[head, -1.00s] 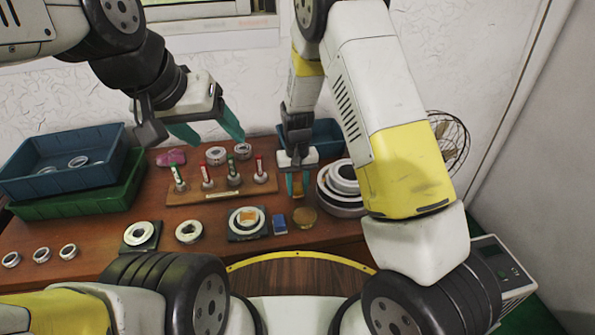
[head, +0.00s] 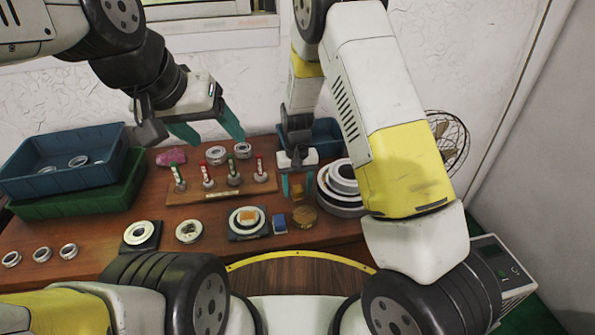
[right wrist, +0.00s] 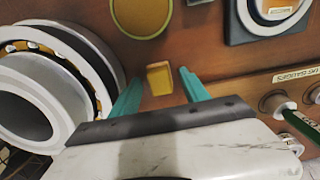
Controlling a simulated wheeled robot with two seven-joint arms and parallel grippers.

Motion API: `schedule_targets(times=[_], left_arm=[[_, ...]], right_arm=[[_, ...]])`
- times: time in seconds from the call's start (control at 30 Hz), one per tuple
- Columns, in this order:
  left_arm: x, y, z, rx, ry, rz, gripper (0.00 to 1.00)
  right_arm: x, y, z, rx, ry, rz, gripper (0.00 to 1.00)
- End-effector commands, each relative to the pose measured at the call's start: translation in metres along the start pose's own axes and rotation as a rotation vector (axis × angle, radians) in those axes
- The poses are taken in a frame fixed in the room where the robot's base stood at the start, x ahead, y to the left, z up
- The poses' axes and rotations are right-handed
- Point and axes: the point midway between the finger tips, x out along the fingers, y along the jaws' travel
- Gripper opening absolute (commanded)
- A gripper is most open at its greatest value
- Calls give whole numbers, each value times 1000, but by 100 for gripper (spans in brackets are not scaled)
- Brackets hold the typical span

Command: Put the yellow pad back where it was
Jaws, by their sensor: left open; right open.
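The small yellow pad (head: 298,191) is a little block on the wooden table, left of the large stacked bearing rings. In the right wrist view the yellow pad (right wrist: 159,78) sits between my fingertips with a gap on both sides. My right gripper (head: 297,185) is open and points down around the pad; it also shows in the right wrist view (right wrist: 158,92). My left gripper (head: 208,132) is open and empty, raised above the back of the table.
A round yellow-brown disc (head: 303,217) and a blue block (head: 279,224) lie in front of the pad. A ring with an orange piece (head: 248,217) sits on a dark plate. Large rings (head: 340,195) stand close right; a pegged wooden board (head: 222,191) stands left.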

Motion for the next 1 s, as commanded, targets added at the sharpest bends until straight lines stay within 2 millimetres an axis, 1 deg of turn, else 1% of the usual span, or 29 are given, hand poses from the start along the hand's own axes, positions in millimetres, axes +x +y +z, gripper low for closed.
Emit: schedule_targets(times=[0.3,0.4,0.5,0.63,0.77,0.87,0.9,0.97,1.0], left_arm=[[0,0,0,0,0,0,66],[0,0,0,0,0,0,66],[0,0,0,0,0,0,66],[0,0,0,0,0,0,66],[0,0,0,0,0,0,66],[0,0,0,0,0,0,66],[0,0,0,0,0,0,66],[0,0,0,0,0,0,66],[0,0,0,0,0,0,66]], right_arm=[[-66,0,-2,0,6,-2,54],[-86,0,-1,0,4,-1,54],[-100,0,0,0,3,-1,54],[-112,0,0,0,2,-1,54],[-131,6,5,11,19,-21,54],[-161,18,16,33,57,-60,54],[-176,24,24,42,77,-80,54],[-201,34,38,56,113,-109,54],[-216,41,48,63,138,-127,54]])
